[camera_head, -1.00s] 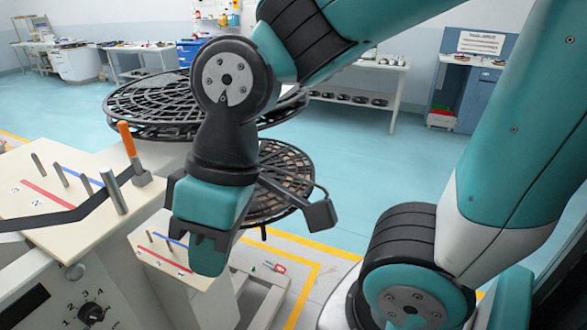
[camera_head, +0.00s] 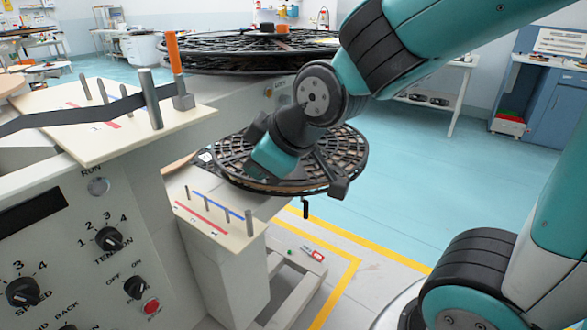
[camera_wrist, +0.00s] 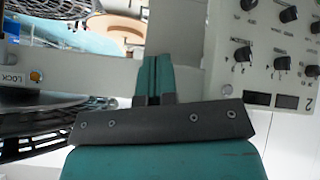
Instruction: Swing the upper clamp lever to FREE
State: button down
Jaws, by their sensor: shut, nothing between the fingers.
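A plate marked LOCK (camera_wrist: 12,77) shows at the left edge of the wrist view, with a small orange knob (camera_wrist: 36,76) beside it. I take this knob to be the end of the upper clamp lever; the lever's arm and a FREE mark cannot be made out. In the head view a small lettered label (camera_head: 282,85) shows on the pale housing under the upper reel (camera_head: 235,62). My gripper (camera_head: 268,162) is in front of the lower reel (camera_head: 325,165), below that label. In the wrist view my gripper's fingers (camera_wrist: 155,78) are together and empty, apart from the knob.
At left stands the console with knobs (camera_head: 110,240), a top plate (camera_head: 110,150) with posts and an orange-handled lever (camera_head: 175,65). A lower post plate (camera_head: 220,215) stands close below my gripper. Open floor (camera_head: 440,160) lies to the right.

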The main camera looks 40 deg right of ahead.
jog(key=w+d+f+n+t+h+b, duration=0.3)
jog(key=w+d+f+t+b, duration=0.1)
jog(key=d+b, duration=0.3)
jog(key=w+d+f+n+t+h+b, duration=0.3)
jog(key=w+d+f+t+h+b, duration=0.1)
jog(key=d+b, duration=0.4)
jog(key=shift+w+f+n+t+b, duration=0.35)
jog(key=shift+f+t+b, duration=0.2)
jog(key=shift+t+b, duration=0.3)
jog(key=shift+d, duration=0.1)
jog(key=d+p+x, duration=0.2)
jog(key=p+x, duration=1)
jog(key=p, duration=0.6)
jog(key=shift+d+p, duration=0.35)
jog(key=shift+d, duration=0.15)
